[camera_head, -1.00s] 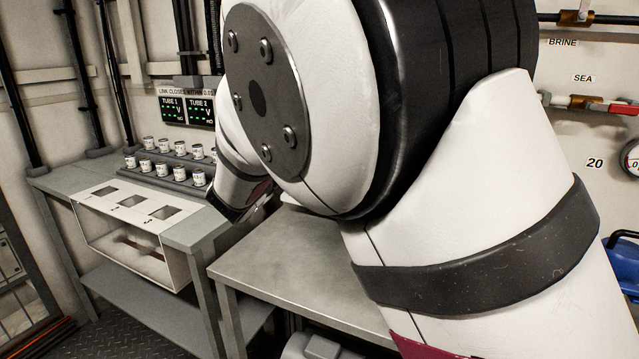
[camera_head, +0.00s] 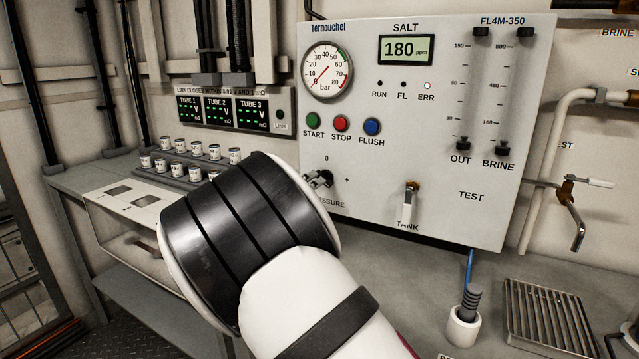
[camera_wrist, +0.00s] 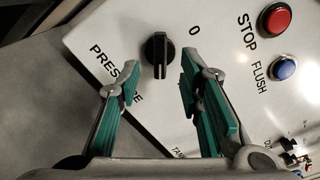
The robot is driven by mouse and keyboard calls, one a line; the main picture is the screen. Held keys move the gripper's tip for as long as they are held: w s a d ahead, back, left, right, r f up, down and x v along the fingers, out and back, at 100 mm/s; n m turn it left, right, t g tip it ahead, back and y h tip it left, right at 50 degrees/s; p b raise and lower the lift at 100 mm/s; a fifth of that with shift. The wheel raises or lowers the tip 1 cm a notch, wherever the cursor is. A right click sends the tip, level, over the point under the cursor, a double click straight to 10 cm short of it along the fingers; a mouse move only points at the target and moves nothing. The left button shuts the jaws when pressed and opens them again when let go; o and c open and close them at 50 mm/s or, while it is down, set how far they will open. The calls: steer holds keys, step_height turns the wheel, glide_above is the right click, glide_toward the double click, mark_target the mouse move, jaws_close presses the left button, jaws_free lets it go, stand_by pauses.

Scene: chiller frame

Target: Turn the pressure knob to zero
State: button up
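The black pressure knob (camera_wrist: 158,50) is on the panel in the wrist view, above the word PRESSURE, which a finger partly covers. Its raised bar runs up and down in that picture, and the 0 mark lies to its upper right. My gripper (camera_wrist: 159,75) is open, with one teal-padded finger at each side of the knob. The knob shows between the fingertips with a gap on both sides. In the head view my arm hides part of the PRESSURE label and most of my gripper.
The control panel (camera_head: 445,100) carries a bar gauge (camera_head: 327,70), a salt display (camera_head: 406,49) reading 180 ppm, and START, STOP and FLUSH buttons. A tank valve (camera_head: 409,205) is to the right of the knob. Several small cups stand on the left bench.

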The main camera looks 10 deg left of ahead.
steer(key=shift+x, duration=2.65)
jaws_close()
